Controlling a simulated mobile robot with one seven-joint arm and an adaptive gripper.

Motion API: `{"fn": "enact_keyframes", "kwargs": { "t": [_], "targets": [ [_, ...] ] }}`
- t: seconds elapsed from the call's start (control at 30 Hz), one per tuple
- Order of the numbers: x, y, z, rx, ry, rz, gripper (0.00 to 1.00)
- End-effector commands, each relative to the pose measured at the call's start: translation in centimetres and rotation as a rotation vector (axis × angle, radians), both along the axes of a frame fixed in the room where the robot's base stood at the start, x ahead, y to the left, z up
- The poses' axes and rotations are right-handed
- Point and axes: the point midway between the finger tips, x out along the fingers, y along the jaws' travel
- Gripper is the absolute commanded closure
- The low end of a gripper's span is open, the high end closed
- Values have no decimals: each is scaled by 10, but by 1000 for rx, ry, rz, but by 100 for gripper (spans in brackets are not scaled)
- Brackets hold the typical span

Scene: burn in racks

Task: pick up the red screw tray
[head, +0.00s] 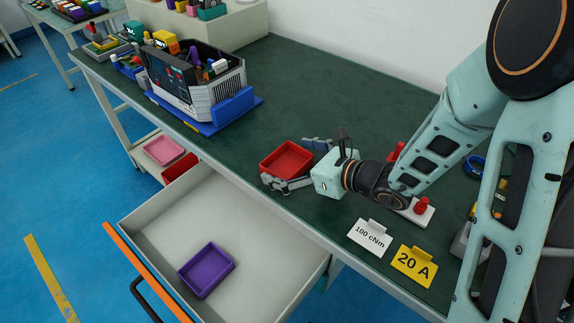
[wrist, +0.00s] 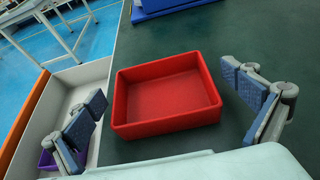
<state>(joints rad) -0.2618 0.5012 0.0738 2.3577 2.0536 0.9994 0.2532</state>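The red screw tray (head: 287,160) lies flat on the green table top, close to the front edge above the open drawer. It is empty and also fills the middle of the wrist view (wrist: 166,94). My gripper (head: 291,166) is low over the table at the tray. In the wrist view my gripper (wrist: 172,92) is open, with one blue-padded finger on the left of the tray and one on the right. A gap shows between the right finger and the tray. I cannot tell whether either finger touches it.
An open drawer (head: 150,205) holding a purple tray (head: 206,270) juts out below the table edge. A grey and black machine on a blue base (head: 238,108) stands left of the tray. Two signs, white (head: 370,237) and yellow (head: 414,266), stand at the right front.

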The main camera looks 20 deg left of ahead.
Motion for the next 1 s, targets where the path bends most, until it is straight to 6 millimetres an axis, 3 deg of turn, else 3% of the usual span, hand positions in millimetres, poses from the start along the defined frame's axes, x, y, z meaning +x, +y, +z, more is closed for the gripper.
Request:
{"fn": "enact_keyframes", "kwargs": {
  "t": [0.07,0.4,0.67,1.0],
  "targets": [
    [0,0,0,0,0,0,11],
    [0,0,0,1,0,0,48],
    [0,0,6,1,-2,1,49],
    [1,0,67,2,-6,1,49]
  ]
}}
